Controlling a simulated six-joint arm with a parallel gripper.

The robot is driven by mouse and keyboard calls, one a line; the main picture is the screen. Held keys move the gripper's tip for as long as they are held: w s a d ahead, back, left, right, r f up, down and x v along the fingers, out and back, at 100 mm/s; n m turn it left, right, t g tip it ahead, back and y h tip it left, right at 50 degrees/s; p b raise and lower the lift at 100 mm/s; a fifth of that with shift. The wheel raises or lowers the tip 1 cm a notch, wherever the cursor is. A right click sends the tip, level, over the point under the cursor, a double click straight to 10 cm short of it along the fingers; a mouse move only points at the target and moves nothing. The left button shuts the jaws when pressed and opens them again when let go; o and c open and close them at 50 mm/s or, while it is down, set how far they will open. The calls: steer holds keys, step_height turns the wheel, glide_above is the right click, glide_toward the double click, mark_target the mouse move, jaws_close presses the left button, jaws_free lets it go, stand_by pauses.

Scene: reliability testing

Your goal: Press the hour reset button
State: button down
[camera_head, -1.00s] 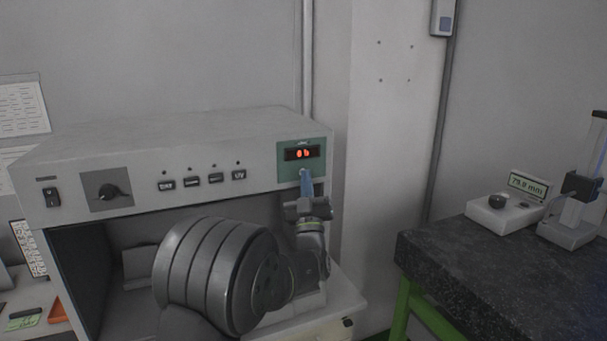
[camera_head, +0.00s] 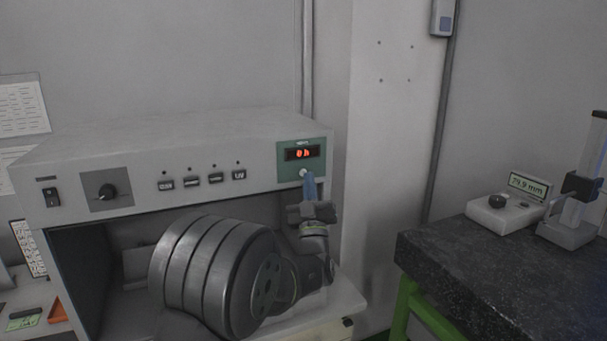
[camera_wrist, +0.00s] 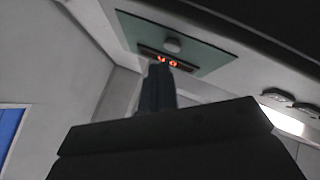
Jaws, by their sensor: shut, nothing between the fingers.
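The hour reset button is a small pale round knob (camera_head: 303,172) below the red display (camera_head: 303,153) on the green panel (camera_head: 286,166) of the grey cabinet. The display appears to read "0 h". In the wrist view the panel looks inverted, with the button (camera_wrist: 172,46) beyond the display (camera_wrist: 152,52). My gripper (camera_head: 308,180) has blue fingers, shut together and empty. Its tips are just below and slightly right of the button, which shows clear of them. In the wrist view the fingertips (camera_wrist: 159,66) overlap the display's near edge. Their exact gap to the panel cannot be told.
A dark stone table (camera_head: 470,257) with a measuring gauge (camera_head: 571,213) stands at right. The wall rises behind.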

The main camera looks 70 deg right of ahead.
steer(key=shift+s+a, duration=1.7)
steer(key=shift+a, duration=0.05)
steer(key=shift+d, duration=0.1)
steer(key=s+a, duration=0.2)
steer(key=shift+s+a, duration=0.35)
steer(key=shift+a, duration=0.05)
